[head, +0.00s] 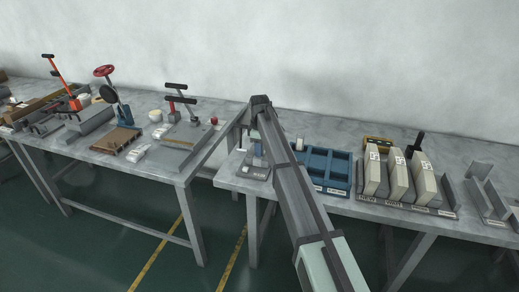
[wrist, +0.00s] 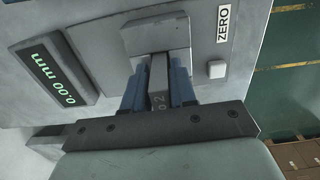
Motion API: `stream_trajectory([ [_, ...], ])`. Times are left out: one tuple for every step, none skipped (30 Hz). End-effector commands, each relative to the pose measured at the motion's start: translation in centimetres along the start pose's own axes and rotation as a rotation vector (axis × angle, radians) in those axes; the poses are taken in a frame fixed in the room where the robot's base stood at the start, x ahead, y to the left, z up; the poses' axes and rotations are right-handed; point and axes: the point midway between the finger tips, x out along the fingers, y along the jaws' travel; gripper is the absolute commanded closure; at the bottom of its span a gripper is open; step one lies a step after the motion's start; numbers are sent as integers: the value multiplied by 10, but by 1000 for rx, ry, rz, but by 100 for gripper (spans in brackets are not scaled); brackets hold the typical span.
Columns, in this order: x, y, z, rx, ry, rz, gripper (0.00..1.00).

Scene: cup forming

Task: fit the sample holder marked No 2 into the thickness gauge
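The thickness gauge (wrist: 100,30) fills the upper part of the wrist view. Its display (wrist: 57,80) reads 0.00 mm, and a white button (wrist: 217,69) sits under a ZERO label. My gripper (wrist: 158,75) has its blue fingers on both sides of a narrow grey sample holder (wrist: 158,98), whose visible marking ends in "o 2". The holder's far end meets the lower edge of the gauge's raised grey block (wrist: 156,35); I cannot tell whether it is inside. In the head view the gauge (head: 255,172) is partly hidden by my arm.
A blue compartment tray (head: 338,166) stands right of my arm. Further right, several cream blocks (head: 397,175) stand in grey holders. A bench on the left carries lever tools (head: 180,108) and a wooden pallet (head: 118,139). The two benches have a gap between them.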

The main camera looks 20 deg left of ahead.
Motion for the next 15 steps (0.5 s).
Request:
stream_trajectory([
  [12,-6,2,0,-7,-18,57],
  [12,-6,2,0,-7,-18,54],
  [12,-7,2,0,-7,-19,54],
  [12,-7,2,0,-7,-19,54],
  [12,-8,2,0,-7,-20,54],
  [12,-8,2,0,-7,-21,54],
  [12,-8,2,0,-7,-21,54],
  [12,-9,2,0,-7,-22,54],
  [12,-9,2,0,-7,-22,54],
  [12,-9,2,0,-7,-23,54],
  [12,-10,2,0,-7,-23,54],
  [12,-10,2,0,-7,-23,54],
  [12,-10,2,0,-7,-23,54],
  [12,-10,2,0,-7,-23,54],
  [12,-10,2,0,-7,-23,54],
])
